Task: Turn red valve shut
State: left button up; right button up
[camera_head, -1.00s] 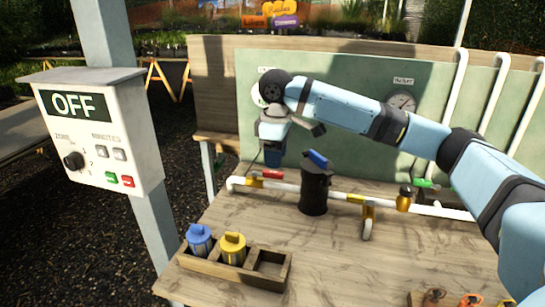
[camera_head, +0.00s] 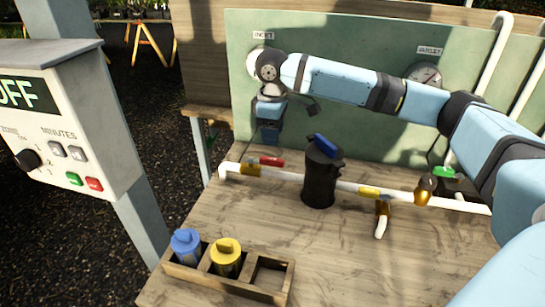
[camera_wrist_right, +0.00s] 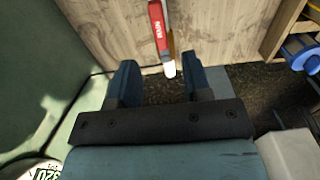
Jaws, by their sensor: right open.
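The red valve handle (camera_head: 266,161) sits on the white pipe near its left elbow, beside a yellow fitting (camera_head: 250,170). In the right wrist view the red handle (camera_wrist_right: 157,28) lies ahead of the fingertips, lined up with the gap. The white pipe end (camera_wrist_right: 169,69) shows just below it. My right gripper (camera_head: 269,142) points down just above the handle in the head view. In the right wrist view my right gripper (camera_wrist_right: 160,80) is open, with nothing between its fingers. My left gripper is not in view.
A black filter housing with a blue lever (camera_head: 320,175) stands right of the handle. A green backboard (camera_head: 340,110) rises behind. A wooden rack (camera_head: 225,283) holds blue and yellow canisters. A control box (camera_head: 55,130) reading OFF stands left. The table's front middle is clear.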

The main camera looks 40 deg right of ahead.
aim_at(273, 159)
notch_tip(273, 159, down, 8)
jog(key=shift+w+f+b, duration=0.1)
jog(key=shift+b, duration=0.3)
jog(key=shift+c, duration=0.3)
grip_shut()
